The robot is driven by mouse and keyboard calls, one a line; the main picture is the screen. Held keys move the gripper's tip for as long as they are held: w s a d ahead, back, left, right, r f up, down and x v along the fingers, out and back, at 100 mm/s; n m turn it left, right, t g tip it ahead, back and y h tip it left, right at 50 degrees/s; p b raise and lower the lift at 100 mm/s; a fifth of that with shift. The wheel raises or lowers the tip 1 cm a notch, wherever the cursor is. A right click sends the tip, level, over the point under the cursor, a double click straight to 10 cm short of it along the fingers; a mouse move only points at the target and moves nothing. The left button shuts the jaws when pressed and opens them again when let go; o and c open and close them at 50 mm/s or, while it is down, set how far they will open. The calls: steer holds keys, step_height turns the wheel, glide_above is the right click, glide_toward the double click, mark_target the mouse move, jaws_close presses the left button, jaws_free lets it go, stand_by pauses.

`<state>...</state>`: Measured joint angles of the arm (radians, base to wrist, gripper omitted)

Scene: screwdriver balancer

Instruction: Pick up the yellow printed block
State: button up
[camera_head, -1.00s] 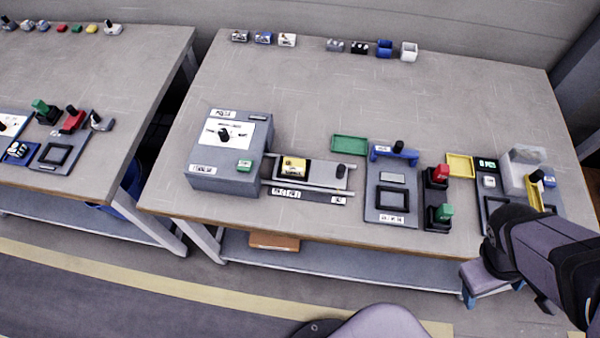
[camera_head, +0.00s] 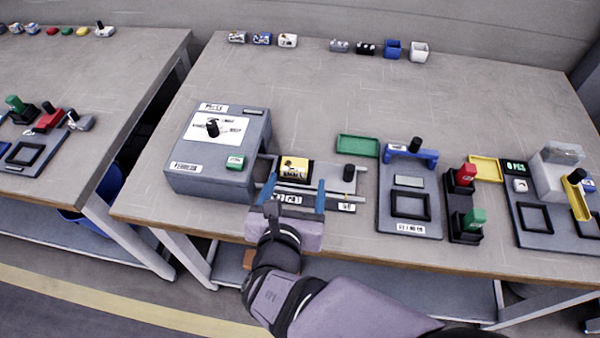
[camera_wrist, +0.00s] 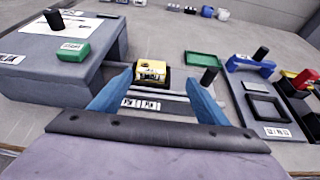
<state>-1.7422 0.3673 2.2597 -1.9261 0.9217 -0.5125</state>
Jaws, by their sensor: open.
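The yellow printed block (camera_head: 293,168) sits on the sliding tray (camera_head: 325,176) just right of the grey press box (camera_head: 222,153). It has a printed label on its front face, and in the wrist view the block (camera_wrist: 151,72) shows beyond my fingertips, slightly left of centre. My gripper (camera_head: 296,188) has blue fingers spread wide and is in front of the tray. In the wrist view the gripper (camera_wrist: 160,88) is open with nothing between the fingers. The block is apart from both fingers.
A black knob (camera_head: 349,173) stands at the tray's right end. A green button (camera_head: 235,162) is on the press box. A green tray (camera_head: 357,146), a blue-handled fixture (camera_head: 411,155) and red and green blocks stand to the right. The table behind is mostly clear.

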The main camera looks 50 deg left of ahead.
mark_target(293, 167)
steer(key=shift+s+a+n+y, duration=0.3)
steer(key=shift+s, duration=0.25)
steer(key=shift+p+x, duration=0.3)
steer(key=shift+x, duration=1.2)
steer(key=shift+p+x, duration=0.4)
steer(key=shift+x, duration=1.8)
steer(key=shift+s+f, duration=0.1)
steer(key=shift+s, duration=0.05)
steer(key=c, duration=1.3)
